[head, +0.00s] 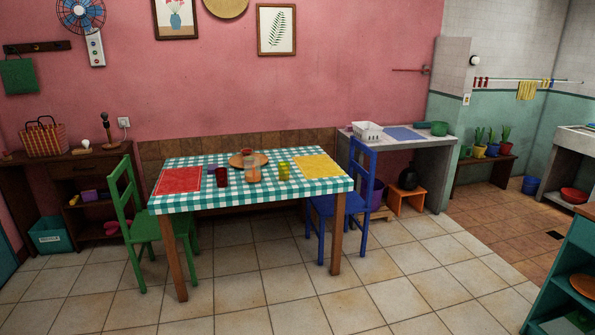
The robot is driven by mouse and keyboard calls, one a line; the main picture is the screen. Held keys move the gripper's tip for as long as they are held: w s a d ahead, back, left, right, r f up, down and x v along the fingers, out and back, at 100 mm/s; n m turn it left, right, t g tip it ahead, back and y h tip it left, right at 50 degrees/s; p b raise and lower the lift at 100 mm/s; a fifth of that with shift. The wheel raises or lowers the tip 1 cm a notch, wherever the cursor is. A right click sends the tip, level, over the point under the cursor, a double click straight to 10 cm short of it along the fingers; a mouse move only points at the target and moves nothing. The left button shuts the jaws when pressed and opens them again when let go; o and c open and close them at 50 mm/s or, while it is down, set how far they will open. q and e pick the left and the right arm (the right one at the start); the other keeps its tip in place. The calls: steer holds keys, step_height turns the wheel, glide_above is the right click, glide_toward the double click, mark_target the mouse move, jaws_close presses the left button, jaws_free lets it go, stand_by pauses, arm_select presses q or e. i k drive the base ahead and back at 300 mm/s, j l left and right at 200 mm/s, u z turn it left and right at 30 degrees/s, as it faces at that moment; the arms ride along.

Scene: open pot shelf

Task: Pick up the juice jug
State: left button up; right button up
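A clear jug with orange contents, which looks like the juice jug (254,174), stands upright near the middle of the table (200,201) with a teal and white checked cloth. It is small in the head view, so its handle cannot be made out. It partly covers a round wooden board (236,160) behind it. Neither of my grippers is in view.
Dark red cups (222,177) stand left of the jug and a yellow-green glass (284,172) right of it. A green chair (131,205) is at the table's left end, a blue chair (357,190) at its right. The tiled floor in front is clear.

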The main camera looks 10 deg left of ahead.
mark_target(252, 164)
steer(key=i+j+z, duration=0.6)
steer(key=j+z, duration=0.35)
steer(key=i+j+z, duration=0.1)
steer(key=j, duration=0.4)
steer(key=i+j, duration=0.2)
steer(key=j, duration=0.25)
steer(key=i+j+z, duration=0.15)
steer(key=j, duration=0.35)
steer(key=i+j+z, duration=0.1)
steer(key=j, duration=0.4)
steer(key=i+j, duration=0.15)
steer(key=j, duration=0.35)
steer(key=i+j+z, duration=0.15)
steer(key=j, duration=1)
steer(key=i+j, duration=0.15)
steer(key=j, duration=0.4)
